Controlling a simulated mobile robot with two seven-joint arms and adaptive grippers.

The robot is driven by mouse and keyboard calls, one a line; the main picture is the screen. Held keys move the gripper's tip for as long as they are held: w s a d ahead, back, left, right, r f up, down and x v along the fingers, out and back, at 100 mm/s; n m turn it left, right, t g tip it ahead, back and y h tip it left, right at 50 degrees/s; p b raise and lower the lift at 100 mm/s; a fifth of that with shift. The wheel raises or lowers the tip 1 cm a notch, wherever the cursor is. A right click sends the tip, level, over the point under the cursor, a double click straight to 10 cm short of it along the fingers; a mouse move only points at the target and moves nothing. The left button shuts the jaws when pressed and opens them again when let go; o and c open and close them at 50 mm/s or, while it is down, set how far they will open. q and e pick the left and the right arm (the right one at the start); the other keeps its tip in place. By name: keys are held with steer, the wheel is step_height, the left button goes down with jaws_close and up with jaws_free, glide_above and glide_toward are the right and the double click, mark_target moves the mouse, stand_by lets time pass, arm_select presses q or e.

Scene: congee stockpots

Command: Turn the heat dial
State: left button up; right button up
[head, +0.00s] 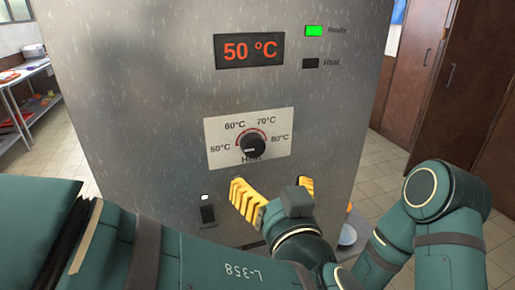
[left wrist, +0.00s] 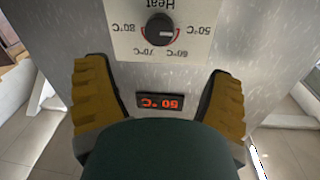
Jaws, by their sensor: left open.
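The heat dial (head: 253,145) is a round black knob on a white plate (head: 221,152) marked 50°C to 80°C, on the front of a large steel machine. The display (head: 249,50) above it reads 50 °C in red. My left gripper (head: 274,188) is open and empty, with its yellow fingers just below the plate. In the left wrist view the picture is upside down; the dial (left wrist: 159,29) lies between and beyond the spread fingers, apart from both. My right arm shows at the right, but its gripper is out of view.
A green Ready light (head: 314,31) is lit above a dark Heat light (head: 311,63). A small black switch (head: 208,214) sits lower left of the dial plate. A metal shelf (head: 25,72) stands at far left and brown cabinets (head: 437,70) at right.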

mark_target(254, 149)
arm_select(q)
steer(key=x, duration=1.2)
steer(key=shift+f+p, duration=0.1)
steer(key=shift+p, duration=0.25)
steer(key=shift+c, duration=0.2)
steer(key=c, duration=1.2)
